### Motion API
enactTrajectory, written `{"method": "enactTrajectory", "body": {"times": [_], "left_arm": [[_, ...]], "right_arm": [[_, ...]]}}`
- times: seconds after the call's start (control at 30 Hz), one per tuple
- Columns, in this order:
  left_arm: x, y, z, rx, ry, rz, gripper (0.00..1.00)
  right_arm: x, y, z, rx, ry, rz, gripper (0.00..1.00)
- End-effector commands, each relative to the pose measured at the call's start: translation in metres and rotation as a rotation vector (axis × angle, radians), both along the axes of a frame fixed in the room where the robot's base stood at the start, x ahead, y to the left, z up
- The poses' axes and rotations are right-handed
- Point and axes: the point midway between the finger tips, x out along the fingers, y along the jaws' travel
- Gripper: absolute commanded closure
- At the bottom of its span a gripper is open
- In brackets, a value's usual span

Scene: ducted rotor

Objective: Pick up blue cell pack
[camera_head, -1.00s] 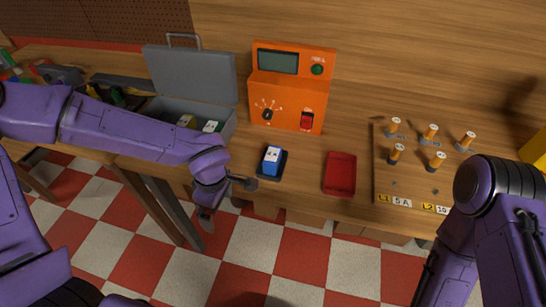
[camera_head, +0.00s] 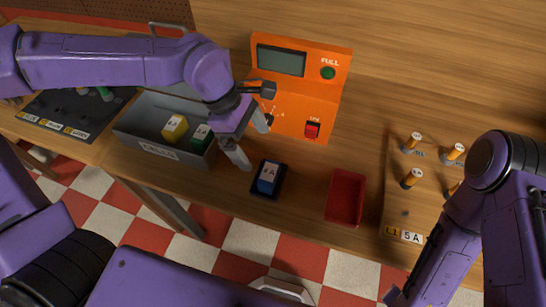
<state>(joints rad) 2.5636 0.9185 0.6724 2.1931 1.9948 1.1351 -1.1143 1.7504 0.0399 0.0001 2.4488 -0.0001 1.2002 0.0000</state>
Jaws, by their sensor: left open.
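The blue cell pack (camera_head: 268,177) stands upright in a small black holder (camera_head: 262,192) near the table's front edge, in the middle of the head view. Its white top carries dark marking. My left gripper (camera_head: 250,142) is open and empty. Its fingers point down, above and to the left of the blue pack in the picture, apart from it. My right arm comes in at the right edge; the right gripper's fingers cannot be made out.
An orange tester (camera_head: 305,95) stands behind the pack. A red tray (camera_head: 346,197) lies to the right, then a board with several pegs (camera_head: 411,178). A grey box (camera_head: 160,148) on the left holds a yellow pack (camera_head: 175,127) and a green pack (camera_head: 201,138).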

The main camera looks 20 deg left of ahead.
Motion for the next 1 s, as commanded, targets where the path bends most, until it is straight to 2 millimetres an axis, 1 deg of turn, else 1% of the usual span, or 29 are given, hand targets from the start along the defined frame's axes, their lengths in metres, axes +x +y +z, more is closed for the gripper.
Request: {"method": "enactTrajectory", "body": {"times": [0.07,0.2,0.37,0.5,0.6,0.7,0.87,0.9,0.97,1.0], "left_arm": [[-0.002,-0.003,-0.008,-0.002,0.003,0.0,0.0],[-0.004,-0.009,-0.033,0.0,0.004,0.01,0.0],[-0.003,-0.013,-0.05,-0.001,0.003,0.016,0.0],[0.0,-0.019,-0.073,0.002,0.005,0.015,0.0],[0.001,-0.025,-0.09,0.001,0.003,0.014,0.0],[0.001,-0.029,-0.097,-0.002,0.0,0.015,0.0],[0.001,-0.029,-0.097,-0.003,-0.001,0.016,0.0],[0.001,-0.029,-0.097,-0.003,-0.001,0.015,0.03],[0.001,-0.029,-0.097,-0.003,-0.001,0.015,0.23],[0.001,-0.029,-0.097,-0.003,-0.001,0.015,0.36]], "right_arm": [[-0.001,0.0,0.002,0.0,0.001,0.0,0.57],[-0.001,0.0,0.004,0.0,0.002,0.0,0.57],[-0.001,0.0,0.008,0.0,0.002,0.0,0.57],[-0.001,0.0,0.018,0.0,0.002,-0.001,0.57],[0.0,0.0,0.019,0.0,0.001,0.0,0.57],[-0.001,0.0,0.019,0.0,0.001,0.0,0.57],[-0.001,0.0,0.018,0.0,0.001,0.0,0.57],[-0.001,0.0,0.018,0.0,0.002,-0.001,0.57],[-0.001,0.0,0.018,0.0,0.002,-0.001,0.57],[-0.001,0.0,0.018,0.0,0.002,-0.001,0.57]]}}
